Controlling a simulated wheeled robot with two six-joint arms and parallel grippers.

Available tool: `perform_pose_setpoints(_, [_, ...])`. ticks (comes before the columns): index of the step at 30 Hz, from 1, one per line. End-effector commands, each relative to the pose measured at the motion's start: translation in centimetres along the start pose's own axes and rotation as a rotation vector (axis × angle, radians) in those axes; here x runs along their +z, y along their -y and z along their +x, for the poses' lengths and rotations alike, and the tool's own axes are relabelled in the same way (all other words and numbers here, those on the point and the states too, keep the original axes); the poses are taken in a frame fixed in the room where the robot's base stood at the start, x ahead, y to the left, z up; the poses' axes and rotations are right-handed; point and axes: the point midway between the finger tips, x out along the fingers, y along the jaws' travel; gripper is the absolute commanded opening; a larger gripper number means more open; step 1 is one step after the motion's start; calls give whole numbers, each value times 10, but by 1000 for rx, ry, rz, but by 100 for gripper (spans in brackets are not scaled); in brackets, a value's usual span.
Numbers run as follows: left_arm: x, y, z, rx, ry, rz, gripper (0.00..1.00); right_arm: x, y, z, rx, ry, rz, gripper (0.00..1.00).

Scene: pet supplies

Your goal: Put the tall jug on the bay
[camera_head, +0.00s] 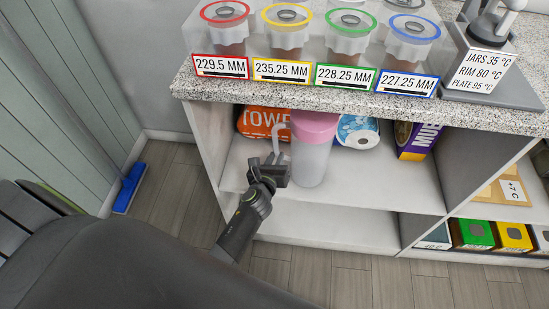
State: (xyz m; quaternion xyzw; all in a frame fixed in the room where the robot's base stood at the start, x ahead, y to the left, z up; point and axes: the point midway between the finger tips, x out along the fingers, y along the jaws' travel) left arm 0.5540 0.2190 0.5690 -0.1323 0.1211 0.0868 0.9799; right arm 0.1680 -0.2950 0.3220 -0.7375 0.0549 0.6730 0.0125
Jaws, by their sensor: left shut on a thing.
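The tall jug (311,160) has a clear, pale body, a pink lid (314,125) and a handle on its left side. It is upright in the upper compartment of the bay (375,185), near the front edge of the shelf board. I cannot tell whether its base touches the board. My left gripper (276,158) is at the jug's left side, shut on its handle; the fingertips are partly hidden. My right gripper is not in view.
The speckled countertop (300,101) overhangs the bay, carrying several lidded jars. The shelf board right of the jug is bare.

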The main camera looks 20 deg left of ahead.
Motion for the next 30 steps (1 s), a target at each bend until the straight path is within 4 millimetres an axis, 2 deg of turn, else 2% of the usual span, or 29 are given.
perform_pose_setpoints(10, [-3,-1,2,-2,2,-2,0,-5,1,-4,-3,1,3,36])
perform_pose_setpoints(11, [-4,-1,1,0,0,0,18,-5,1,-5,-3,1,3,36])
perform_pose_setpoints(16, [-3,-1,1,0,0,0,39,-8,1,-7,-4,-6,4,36])
perform_pose_setpoints(28, [-1,0,0,0,0,0,39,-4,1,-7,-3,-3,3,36])
perform_pose_setpoints(30, [2,0,0,0,0,0,39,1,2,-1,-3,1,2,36])
